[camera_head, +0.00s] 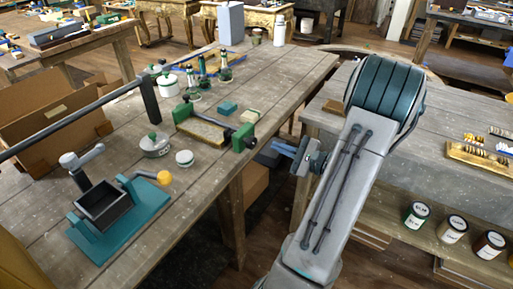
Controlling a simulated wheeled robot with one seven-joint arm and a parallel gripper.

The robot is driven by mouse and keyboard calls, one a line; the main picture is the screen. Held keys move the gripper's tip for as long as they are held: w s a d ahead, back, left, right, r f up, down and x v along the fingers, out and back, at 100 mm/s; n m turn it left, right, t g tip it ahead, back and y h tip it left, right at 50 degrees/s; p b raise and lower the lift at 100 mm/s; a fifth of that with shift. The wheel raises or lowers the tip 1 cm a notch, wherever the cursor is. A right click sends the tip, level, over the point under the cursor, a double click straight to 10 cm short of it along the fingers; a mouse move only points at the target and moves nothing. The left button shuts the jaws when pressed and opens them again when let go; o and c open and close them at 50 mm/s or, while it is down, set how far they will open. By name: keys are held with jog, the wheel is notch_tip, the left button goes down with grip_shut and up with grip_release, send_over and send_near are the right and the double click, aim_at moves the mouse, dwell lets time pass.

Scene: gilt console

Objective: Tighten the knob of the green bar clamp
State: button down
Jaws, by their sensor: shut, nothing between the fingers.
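The green bar clamp (243,138) lies on the wooden workbench near its right edge. It has green end blocks, a dark bar and a wooden board between its ends. My gripper (266,156) comes in from the right, just right of the clamp's right end, over the bench edge. Its fingers are shut and empty. I cannot tell whether the fingertips touch the clamp.
Left of the clamp are a teal-based vise (120,220) with an orange knob, a round metal tin (155,146) and a small jar (184,158). Bottles and small blocks stand behind it. A second bench (450,125) is at right. A long dark bar crosses the upper left.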

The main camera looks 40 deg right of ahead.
aim_at(252, 143)
notch_tip(252, 143, down, 5)
jog(key=s+a+n+b, duration=0.1)
jog(key=n+b, duration=0.6)
jog(key=n, duration=1.4)
jog(key=p+x, duration=0.1)
jog(key=x, duration=0.6)
jog(key=shift+r, duration=0.2)
jog(key=shift+s+a+r+b, duration=0.2)
jog(key=shift+a+b, duration=0.45)
jog(key=shift+b, duration=1.9)
jog(key=shift+s+a+r+b, duration=0.25)
jog(key=shift+a+b, duration=0.1)
jog(key=shift+b, duration=1.5)
jog(key=shift+a+r+b, duration=0.1)
jog(key=shift+r+b, duration=0.15)
jog(key=shift+b, duration=0.25)
jog(key=shift+a+f+b, duration=0.1)
jog(key=shift+f+b, duration=0.05)
jog(key=shift+b, duration=0.25)
